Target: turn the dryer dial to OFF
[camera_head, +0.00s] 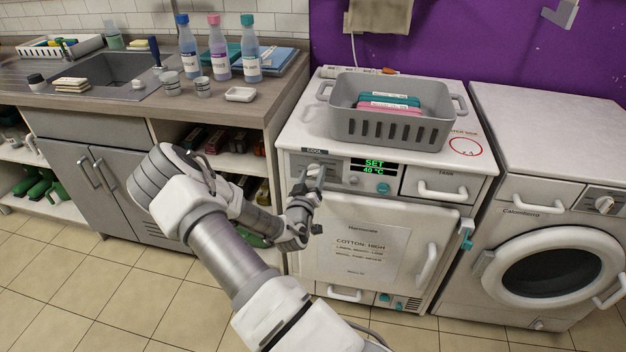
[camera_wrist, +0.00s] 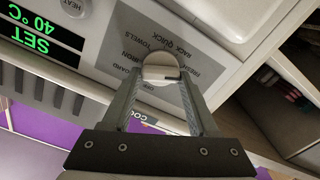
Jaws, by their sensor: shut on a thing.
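The dryer (camera_head: 390,215) is the white machine in the middle, with a green-lit display (camera_head: 376,166) reading SET 40 °C. My gripper (camera_head: 318,178) is at the left part of its control panel. In the wrist view, my gripper (camera_wrist: 162,80) has its two fingers on either side of the pale round dryer dial (camera_wrist: 158,64) and is shut on it. Upside-down labels surround the dial, with OFF (camera_wrist: 150,85) close to its edge between the fingers. A small dark mark shows at the dial's edge; its exact setting is unclear. In the head view the gripper mostly hides the dial.
A HEAT knob (camera_wrist: 74,6) sits beside the display. A grey basket (camera_head: 390,125) with folded cloths stands on the dryer. A washer (camera_head: 550,230) is at the right. A counter (camera_head: 130,95) with a sink and bottles is at the left. The tiled floor in front is clear.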

